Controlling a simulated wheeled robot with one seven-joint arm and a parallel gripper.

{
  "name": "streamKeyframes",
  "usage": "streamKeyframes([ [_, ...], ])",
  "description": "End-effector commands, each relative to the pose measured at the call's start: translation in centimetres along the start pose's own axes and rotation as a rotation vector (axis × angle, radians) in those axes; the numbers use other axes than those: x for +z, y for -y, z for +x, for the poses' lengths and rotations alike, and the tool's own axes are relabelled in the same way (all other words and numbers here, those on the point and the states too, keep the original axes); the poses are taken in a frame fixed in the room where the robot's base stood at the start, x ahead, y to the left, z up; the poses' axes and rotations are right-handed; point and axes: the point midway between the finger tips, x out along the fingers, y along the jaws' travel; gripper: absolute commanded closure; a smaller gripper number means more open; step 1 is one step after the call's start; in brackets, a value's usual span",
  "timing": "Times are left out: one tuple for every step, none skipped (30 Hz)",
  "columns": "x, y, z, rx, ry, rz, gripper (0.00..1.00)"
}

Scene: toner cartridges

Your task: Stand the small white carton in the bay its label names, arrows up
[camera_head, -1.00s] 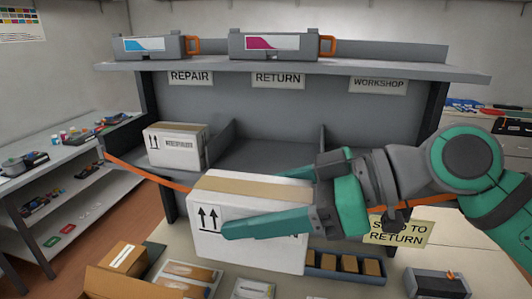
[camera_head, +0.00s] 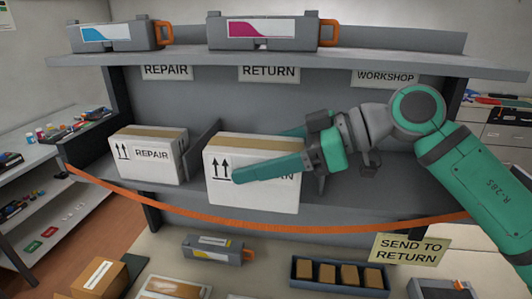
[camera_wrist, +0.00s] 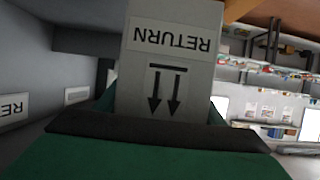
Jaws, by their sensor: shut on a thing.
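The small white carton (camera_head: 255,190) is upright at the RETURN bay, the middle one, with its printed arrows pointing up. A tan tape strip runs along its top. In the wrist view the carton (camera_wrist: 172,55) shows its RETURN label and arrows, upside down in that picture. My gripper (camera_head: 275,160) is shut on the carton, one green finger across its front and the other behind. The finger covers part of the label in the head view. Whether the carton's base touches the shelf I cannot tell. The RETURN sign (camera_head: 269,74) hangs above the bay.
Another white carton (camera_head: 150,158), labelled REPAIR, stands in the left bay beside a divider (camera_head: 203,140). An orange strap (camera_head: 250,226) sags across the front. Toner cartridges (camera_head: 272,33) sit on the top shelf. The WORKSHOP bay is behind my arm.

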Motion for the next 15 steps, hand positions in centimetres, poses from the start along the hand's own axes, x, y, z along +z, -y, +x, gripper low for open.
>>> streamKeyframes([
  [-0.1, -1.2, 0.0, -0.001, -0.004, 0.001, 0.72],
  [-0.2, -1.9, 0.1, -0.001, -0.005, 0.001, 0.72],
  [-0.1, -2.8, 0.1, -0.001, -0.004, 0.002, 0.72],
  [-0.1, -3.4, 0.1, -0.002, -0.003, 0.002, 0.72],
  [-0.2, -4.1, 0.1, 0.0, -0.003, 0.001, 0.72],
  [-0.1, -5.0, 0.0, 0.0, -0.003, 0.001, 0.72],
  [-0.1, -5.6, 0.1, -0.001, -0.003, 0.001, 0.72],
  [-0.1, -6.2, 0.0, -0.001, -0.003, 0.002, 0.72],
  [-0.1, -6.9, 0.0, 0.001, -0.003, 0.002, 0.72],
  [-0.1, -7.3, -0.1, 0.001, -0.002, 0.001, 0.72],
  [-0.1, -7.7, -0.1, 0.002, -0.002, 0.001, 0.72],
  [-0.1, -8.2, -0.1, 0.003, -0.002, 0.0, 0.72],
  [-0.1, -8.4, -0.1, 0.003, -0.002, 0.001, 0.72],
  [-0.1, -8.6, -0.1, 0.002, -0.002, 0.001, 0.72],
  [0.0, -8.8, -0.1, 0.002, -0.001, 0.001, 0.72],
])
